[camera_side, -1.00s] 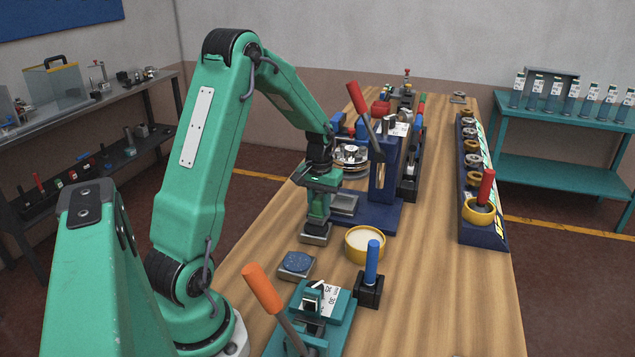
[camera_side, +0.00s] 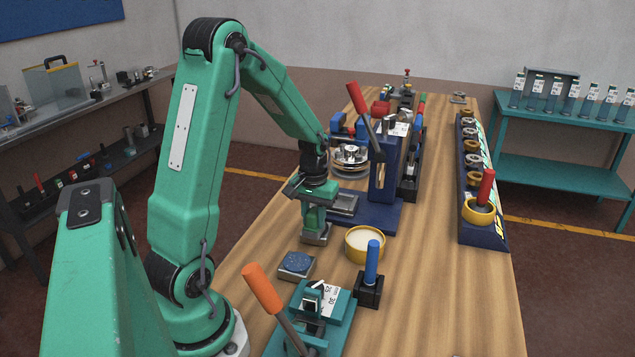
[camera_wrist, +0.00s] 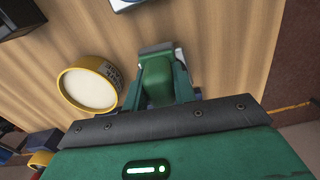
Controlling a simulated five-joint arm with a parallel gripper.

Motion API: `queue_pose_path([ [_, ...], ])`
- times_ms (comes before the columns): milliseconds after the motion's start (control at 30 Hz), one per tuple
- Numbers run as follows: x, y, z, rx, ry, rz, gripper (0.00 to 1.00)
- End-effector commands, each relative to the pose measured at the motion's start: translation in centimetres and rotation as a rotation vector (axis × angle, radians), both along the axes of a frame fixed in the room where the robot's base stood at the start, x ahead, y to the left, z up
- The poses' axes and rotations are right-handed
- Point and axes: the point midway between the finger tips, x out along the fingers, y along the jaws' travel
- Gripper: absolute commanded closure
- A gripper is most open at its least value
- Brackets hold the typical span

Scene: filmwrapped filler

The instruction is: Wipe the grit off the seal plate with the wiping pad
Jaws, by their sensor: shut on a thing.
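A grey plate (camera_side: 344,204) lies on the press base, just right of my gripper. A square block with a speckled blue top (camera_side: 296,264) sits in front of the pad. Which one is the seal plate I cannot tell for sure.
The yellow tub (camera_side: 365,244) of pale contents stands right of the pad and shows in the wrist view (camera_wrist: 88,90). A blue-handled tool (camera_side: 371,262) stands in a black holder. An orange-handled teal press (camera_side: 318,310) is nearer. The bench (camera_side: 440,270) is clear to the right.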

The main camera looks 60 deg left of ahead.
Motion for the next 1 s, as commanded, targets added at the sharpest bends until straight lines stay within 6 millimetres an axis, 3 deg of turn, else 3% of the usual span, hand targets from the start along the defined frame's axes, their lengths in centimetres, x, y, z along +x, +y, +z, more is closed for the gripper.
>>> queue_pose_path([
  [700,4.2,4.9,-0.1,0.001,-0.001,0.002,0.94],
  [767,4.2,4.8,0.3,0.001,-0.001,0.001,0.94],
  [833,4.2,4.8,2.2,0.004,-0.006,0.001,0.94],
  [1000,4.2,4.8,3.6,0.003,-0.003,0.001,0.94],
])
